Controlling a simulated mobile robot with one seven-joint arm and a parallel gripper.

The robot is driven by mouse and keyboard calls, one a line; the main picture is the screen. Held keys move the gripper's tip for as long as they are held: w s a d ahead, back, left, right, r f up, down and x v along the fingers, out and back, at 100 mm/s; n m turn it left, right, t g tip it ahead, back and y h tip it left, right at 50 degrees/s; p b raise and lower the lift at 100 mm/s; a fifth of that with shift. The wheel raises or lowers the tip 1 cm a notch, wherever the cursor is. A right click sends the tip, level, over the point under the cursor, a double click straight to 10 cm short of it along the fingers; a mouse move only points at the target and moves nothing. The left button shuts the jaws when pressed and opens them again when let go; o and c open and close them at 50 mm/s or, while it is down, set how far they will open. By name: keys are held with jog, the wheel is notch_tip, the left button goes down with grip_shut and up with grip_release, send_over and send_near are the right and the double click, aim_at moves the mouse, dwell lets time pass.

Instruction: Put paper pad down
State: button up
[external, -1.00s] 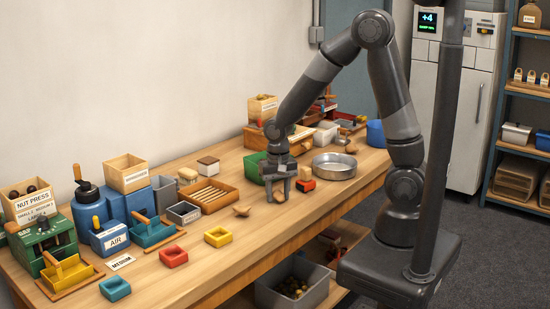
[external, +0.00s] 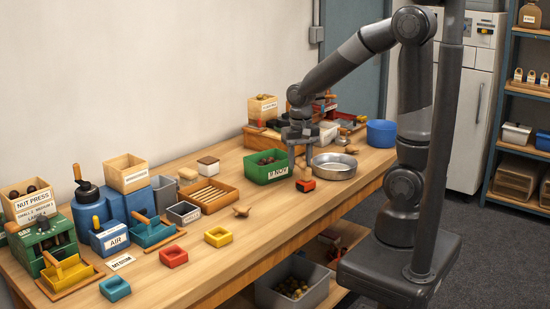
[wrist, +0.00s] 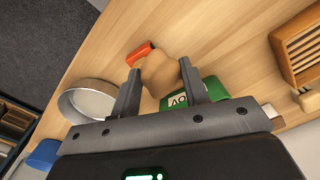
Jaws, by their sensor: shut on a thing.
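My gripper (external: 299,158) is above the table, between the green box and the round metal pan. In the wrist view its two fingers (wrist: 160,78) stand on either side of a rounded tan piece, which I take to be the paper pad (wrist: 158,74). They are shut on it, and part of it hides the table behind. In the external view the pad is mostly hidden by the fingers and too small to make out clearly.
An orange-red block (external: 305,186) lies just below my gripper. The green labelled box (external: 268,177) is on the left, the metal pan (external: 333,172) on the right. A similar tan piece (external: 242,211) lies farther left. The front table area right of the yellow tray (external: 218,237) is clear.

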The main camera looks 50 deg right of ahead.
jog(key=shift+s+d+r, duration=0.25)
jog(key=shift+d+r, duration=0.25)
jog(key=shift+d, duration=0.3)
jog(key=shift+s+d+r, duration=0.25)
jog(key=shift+d+r, duration=0.25)
jog(key=shift+d, duration=0.3)
jog(key=shift+d, duration=0.1)
jog(key=d+m, duration=0.1)
jog(key=d, duration=0.2)
jog(key=w+d+m, duration=0.1)
jog(key=d, duration=0.2)
jog(key=w+d+r+m, duration=0.1)
jog(key=d, duration=0.2)
jog(key=shift+m, duration=0.4)
jog(key=m, duration=0.4)
send_over(335, 167)
jog(key=s+a, duration=0.2)
jog(key=a, duration=0.1)
jog(key=shift+a+f, duration=0.2)
jog(key=shift+f, duration=4.75)
jog(key=o, duration=1)
jog(key=shift+o, duration=0.2)
